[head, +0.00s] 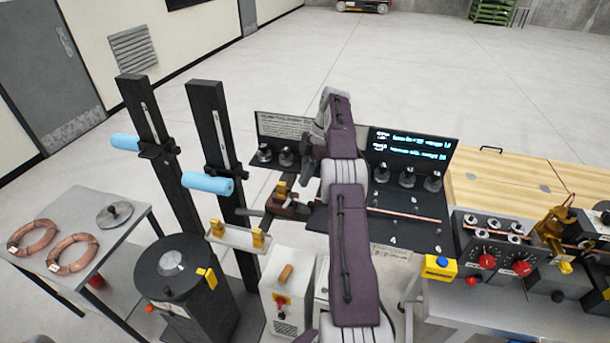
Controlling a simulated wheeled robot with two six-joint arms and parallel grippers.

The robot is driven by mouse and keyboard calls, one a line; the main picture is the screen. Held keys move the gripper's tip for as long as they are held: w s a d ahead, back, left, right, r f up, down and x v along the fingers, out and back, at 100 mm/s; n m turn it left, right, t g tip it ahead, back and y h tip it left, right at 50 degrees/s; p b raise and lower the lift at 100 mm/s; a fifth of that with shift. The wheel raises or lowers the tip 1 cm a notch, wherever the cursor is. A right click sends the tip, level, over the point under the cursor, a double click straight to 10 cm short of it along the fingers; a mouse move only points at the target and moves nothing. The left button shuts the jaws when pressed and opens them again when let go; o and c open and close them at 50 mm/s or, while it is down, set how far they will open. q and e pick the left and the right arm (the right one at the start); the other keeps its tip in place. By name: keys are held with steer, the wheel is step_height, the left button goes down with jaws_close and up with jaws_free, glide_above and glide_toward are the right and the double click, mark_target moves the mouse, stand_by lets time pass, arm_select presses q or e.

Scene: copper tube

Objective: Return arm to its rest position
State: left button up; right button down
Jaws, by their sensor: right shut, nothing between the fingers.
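My right arm rises through the middle of the head view, bends at the top and comes back down to its gripper. The right gripper (246,212) points left, shut and empty, close to the second black post and above the white bracket with yellow clamps (238,236). A thin copper tube (405,214) lies across the dark board (385,228) to the right of my arm. My arm hides part of the board and perhaps part of the tube. My left gripper is not in view.
Two black posts (207,130) with blue rollers (208,183) stand left of the gripper. A dark drum (172,258) and a table with copper coils (73,254) are at left. A control box (493,250) and wooden bench top (500,178) are at right.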

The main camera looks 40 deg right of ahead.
steer(key=w+a+n+b, duration=0.2)
steer(key=w+a+b, duration=0.1)
steer(key=a+b, duration=0.4)
steer(key=s+a+f+g+h+b, duration=0.1)
steer(key=s+a+f+b, duration=0.15)
steer(key=a, duration=0.55)
steer(key=s+a+f+b, duration=0.2)
steer(key=s+a+b, duration=0.1)
steer(key=a, duration=0.4)
steer(key=s+a+f+m+h+b, duration=0.1)
steer(key=s+f+m+b, duration=0.1)
steer(key=s+f+m, duration=0.6)
steer(key=s+a+f+m+t+h+b, duration=0.1)
steer(key=s+a+f+m+b, duration=0.1)
steer(key=s+f+m, duration=0.7)
step_height(320, 180, down, 3)
steer(key=shift+r+m+h, duration=0.1)
steer(key=shift+m+h, duration=0.3)
steer(key=shift+m, duration=0.1)
